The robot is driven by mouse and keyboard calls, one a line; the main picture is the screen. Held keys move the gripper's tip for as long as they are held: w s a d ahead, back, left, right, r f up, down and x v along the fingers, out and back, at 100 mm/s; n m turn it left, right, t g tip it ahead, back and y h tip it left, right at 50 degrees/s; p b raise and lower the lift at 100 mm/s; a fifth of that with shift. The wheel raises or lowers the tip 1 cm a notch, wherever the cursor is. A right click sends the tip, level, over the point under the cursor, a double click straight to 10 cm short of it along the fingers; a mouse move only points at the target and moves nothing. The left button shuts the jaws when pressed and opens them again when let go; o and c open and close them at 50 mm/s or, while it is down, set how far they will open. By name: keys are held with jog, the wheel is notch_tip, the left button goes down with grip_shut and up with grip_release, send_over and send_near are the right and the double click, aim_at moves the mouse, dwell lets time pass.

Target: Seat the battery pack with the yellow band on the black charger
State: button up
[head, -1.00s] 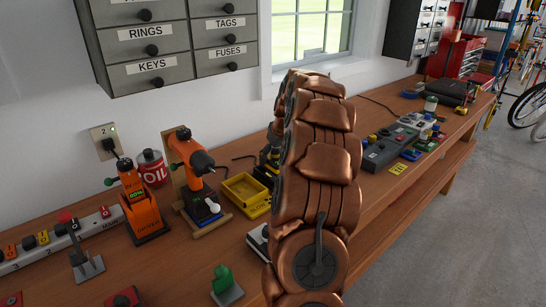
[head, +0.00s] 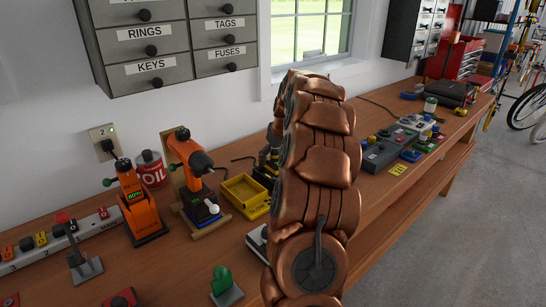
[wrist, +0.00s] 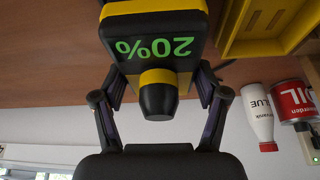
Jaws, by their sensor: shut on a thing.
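In the wrist view, which is upside down, a black and yellow body (wrist: 195,18) that looks like the black charger shows a green "20%". A short black piece with a yellow band (wrist: 160,77), which looks like the battery pack, projects from its face towards my wrist. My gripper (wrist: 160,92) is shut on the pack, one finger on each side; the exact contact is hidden. Pack and charger look joined, but I cannot see how deep the pack sits. In the head view my copper arm hides the gripper and most of the black charger (head: 267,165).
A yellow tray (head: 246,190) stands beside the charger. An orange charger (head: 140,203) with a lit display, an orange drill (head: 188,160) on a stand and a red oil can (head: 150,170) are farther left. A glue bottle (wrist: 258,115) is near the wall.

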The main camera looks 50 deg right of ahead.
aim_at(273, 163)
jog(key=shift+f, duration=0.2)
jog(key=shift+f+b, duration=0.75)
jog(key=shift+f, duration=0.4)
jog(key=shift+f, duration=0.1)
jog(key=shift+f+b, duration=0.1)
jog(key=shift+b, duration=0.2)
jog(key=shift+r, duration=0.2)
dwell(0.5)
jog(key=shift+w, duration=0.1)
jog(key=o, duration=1.5)
jog(key=shift+o, duration=0.2)
jog(key=shift+f, duration=0.1)
